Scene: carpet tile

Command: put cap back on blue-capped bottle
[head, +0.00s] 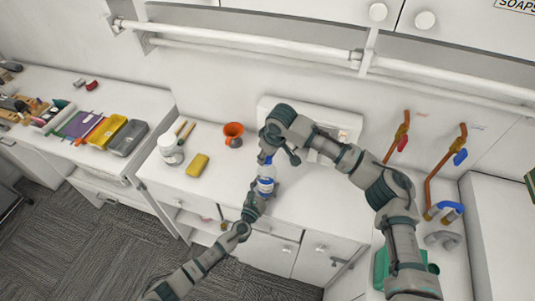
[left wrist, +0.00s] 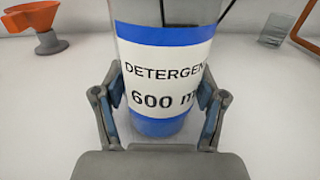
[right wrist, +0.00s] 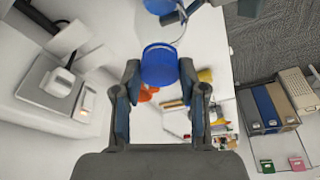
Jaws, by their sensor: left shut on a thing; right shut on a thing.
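The detergent bottle (head: 266,186) stands out at the counter in the head view, white-labelled with blue bands. In the left wrist view, the bottle (left wrist: 165,75) fills the middle, its label reading "DETERGEN" and "600 m"; its top is out of frame. My left gripper (left wrist: 160,108) is shut around its lower part from both sides. My right gripper (right wrist: 160,80) is shut on the blue cap (right wrist: 160,64), which shows between its fingertips. Part of the blue bottle (right wrist: 158,5) shows at the top edge of the right wrist view, apart from the cap in the picture. In the head view my right gripper (head: 268,154) is above the bottle.
A yellow sponge (head: 197,165), a white tub (head: 170,150) and an orange funnel (head: 233,131) lie left of the bottle. Copper pipes with valves (head: 404,135) stand at the right.

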